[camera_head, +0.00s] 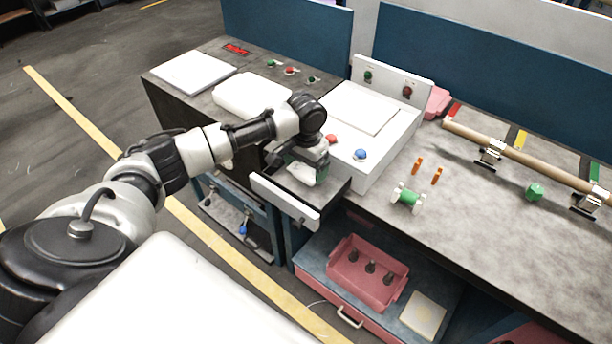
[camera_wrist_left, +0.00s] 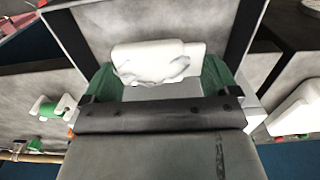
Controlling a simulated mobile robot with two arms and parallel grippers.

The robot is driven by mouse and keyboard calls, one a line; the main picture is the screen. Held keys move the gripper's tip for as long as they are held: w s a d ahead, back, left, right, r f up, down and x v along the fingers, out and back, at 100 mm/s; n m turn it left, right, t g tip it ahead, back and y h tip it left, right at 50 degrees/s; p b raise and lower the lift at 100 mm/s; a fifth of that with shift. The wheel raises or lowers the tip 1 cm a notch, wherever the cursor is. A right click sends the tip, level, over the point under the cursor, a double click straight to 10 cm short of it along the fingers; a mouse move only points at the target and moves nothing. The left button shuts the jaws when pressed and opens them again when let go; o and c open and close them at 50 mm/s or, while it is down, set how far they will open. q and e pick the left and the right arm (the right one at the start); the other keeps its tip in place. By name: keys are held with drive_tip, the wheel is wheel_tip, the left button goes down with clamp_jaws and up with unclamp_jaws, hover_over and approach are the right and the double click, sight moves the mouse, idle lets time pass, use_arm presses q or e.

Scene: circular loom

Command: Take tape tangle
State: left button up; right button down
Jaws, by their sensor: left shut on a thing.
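The tape tangle is a crumpled white bundle (camera_wrist_left: 155,62) between the green fingertips of my left gripper (camera_wrist_left: 160,82) in the left wrist view. In the head view the left gripper (camera_head: 308,172) points down into a pulled-out drawer (camera_head: 285,201), and part of the white tangle (camera_head: 299,174) shows under it. The left gripper is shut on the tangle. The drawer's grey floor is visible behind it in the wrist view; I cannot tell whether the tangle touches that floor. My right gripper is not in view.
A white box with buttons (camera_head: 375,150) stands just behind the drawer. On the bench are a green-and-white spool (camera_head: 407,198), orange pegs (camera_head: 417,165), a green knob (camera_head: 535,191) and a wooden rod (camera_head: 530,161). A pink bin (camera_head: 368,272) sits on a lower shelf.

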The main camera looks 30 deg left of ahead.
use_arm(q)
drive_tip(key=s+d+r+b, duration=0.1)
drive_tip(key=s+d+r, duration=0.4)
drive_tip(key=d, duration=0.5)
wheel_tip(320, 180, up, 2)
drive_tip(key=shift+s+d+r, duration=0.1)
drive_tip(key=shift+s+d, duration=0.05)
drive_tip(key=shift+d, duration=0.1)
